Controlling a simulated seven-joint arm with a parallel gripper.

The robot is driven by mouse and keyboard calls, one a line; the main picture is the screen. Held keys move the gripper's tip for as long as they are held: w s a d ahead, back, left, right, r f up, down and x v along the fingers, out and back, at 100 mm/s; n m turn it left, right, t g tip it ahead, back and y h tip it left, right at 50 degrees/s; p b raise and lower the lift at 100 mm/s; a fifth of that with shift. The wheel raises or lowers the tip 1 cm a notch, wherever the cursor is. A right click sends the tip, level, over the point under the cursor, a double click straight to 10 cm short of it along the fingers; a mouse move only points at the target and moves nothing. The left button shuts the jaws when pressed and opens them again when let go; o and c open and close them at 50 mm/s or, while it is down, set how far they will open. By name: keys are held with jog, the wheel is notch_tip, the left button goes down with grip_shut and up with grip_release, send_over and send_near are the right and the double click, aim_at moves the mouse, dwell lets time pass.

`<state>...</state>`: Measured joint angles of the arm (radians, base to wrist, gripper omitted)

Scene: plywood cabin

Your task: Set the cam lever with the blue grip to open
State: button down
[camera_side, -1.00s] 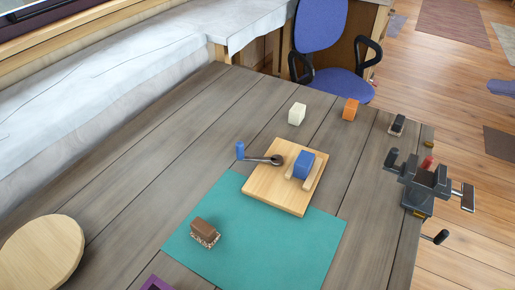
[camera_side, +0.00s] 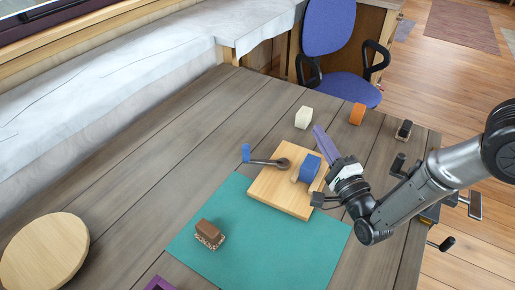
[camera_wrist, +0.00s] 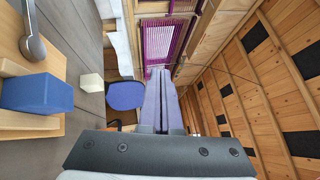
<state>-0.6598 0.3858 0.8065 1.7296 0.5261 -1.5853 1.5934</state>
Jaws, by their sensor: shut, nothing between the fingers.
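The cam lever has a blue upright grip (camera_side: 246,153) at the left end of a dark arm. The arm runs right to a round pivot (camera_side: 283,163) on a wooden board (camera_side: 284,205). A blue block (camera_side: 310,168) sits by a pale wooden rail on the board. In the wrist view, the lever's metal arm (camera_wrist: 33,35) and the blue block (camera_wrist: 38,93) are at the left edge; the grip is out of that view. My gripper (camera_side: 318,129) is shut and empty, its long purple fingers above the board's right side, apart from the lever. The fingers also show in the wrist view (camera_wrist: 162,95).
A cream block (camera_side: 303,118), an orange block (camera_side: 357,114) and a dark brush-like item (camera_side: 403,130) stand behind. A brown brush (camera_side: 209,233) lies on the teal mat (camera_side: 270,255). A dark vise (camera_side: 430,212) is at the right edge.

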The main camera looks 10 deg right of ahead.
aim_at(257, 159)
jog(key=s+a+f+n+g+y, duration=0.1)
jog(key=s+a+f, duration=0.1)
jog(key=f, duration=0.2)
jog(key=s+a+f+n+g+y, duration=0.1)
jog(key=s+f, duration=0.1)
jog(key=f, duration=0.3)
jog(key=s+a+f+n+g, duration=0.1)
jog(key=s+a+f, duration=0.1)
jog(key=f, duration=0.2)
jog(key=shift+s+a+f+n+y, duration=0.3)
jog(key=shift+s+a+y, duration=0.05)
jog(key=shift+s+y, duration=0.05)
jog(key=shift+a+r, duration=0.1)
jog(key=shift+a, duration=0.05)
jog(key=x, duration=2)
jog(key=shift+r, duration=0.1)
